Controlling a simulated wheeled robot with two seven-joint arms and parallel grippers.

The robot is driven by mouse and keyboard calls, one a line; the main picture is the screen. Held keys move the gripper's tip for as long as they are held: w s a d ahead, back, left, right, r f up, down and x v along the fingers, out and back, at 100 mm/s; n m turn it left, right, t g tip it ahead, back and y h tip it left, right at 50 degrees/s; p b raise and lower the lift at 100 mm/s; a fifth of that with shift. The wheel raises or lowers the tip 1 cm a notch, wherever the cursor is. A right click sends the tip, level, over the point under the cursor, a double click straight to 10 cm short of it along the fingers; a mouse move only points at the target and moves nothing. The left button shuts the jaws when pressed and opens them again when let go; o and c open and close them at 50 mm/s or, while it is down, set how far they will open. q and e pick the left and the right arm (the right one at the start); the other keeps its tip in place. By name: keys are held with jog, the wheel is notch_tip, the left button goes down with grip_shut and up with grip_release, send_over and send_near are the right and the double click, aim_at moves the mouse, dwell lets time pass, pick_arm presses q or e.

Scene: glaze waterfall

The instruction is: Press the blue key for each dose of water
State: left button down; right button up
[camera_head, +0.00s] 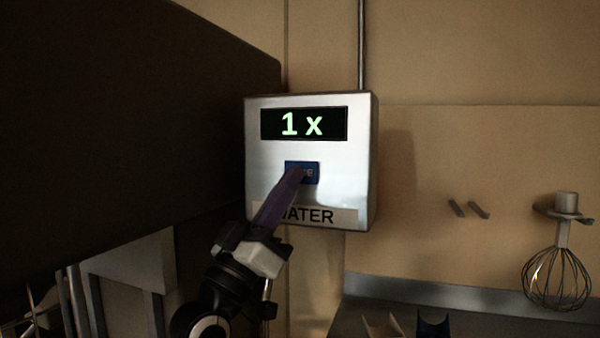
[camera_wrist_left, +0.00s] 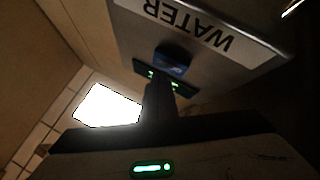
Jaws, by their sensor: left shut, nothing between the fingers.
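A silver metal box (camera_head: 259,178) labelled WATER hangs on the wall in the head view; its display (camera_head: 303,124) reads "1 x" in green. The blue key (camera_head: 314,170) sits below the display. My left gripper (camera_head: 297,174) is shut with nothing between its fingers, and its fingertips overlap the key and part of its lettering. Whether they touch it or stop just short, I cannot tell. In the left wrist view the box appears upside down, with the blue key (camera_wrist_left: 172,60) just beyond the dark fingers (camera_wrist_left: 158,90). My right gripper is not in view.
A large dark panel (camera_head: 130,120) fills the left side, close to the box. A whisk (camera_head: 557,275) hangs at the right, near two small wall pegs (camera_head: 468,209). A metal counter (camera_head: 450,290) runs below.

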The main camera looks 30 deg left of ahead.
pick_arm(q)
jog(key=shift+s, duration=0.1)
jog(key=shift+h, duration=0.3)
jog(key=s, duration=0.2)
jog(key=s+d+p, duration=0.1)
jog(key=s, duration=0.1)
jog(key=shift+s, duration=0.35)
dwell(3.9)
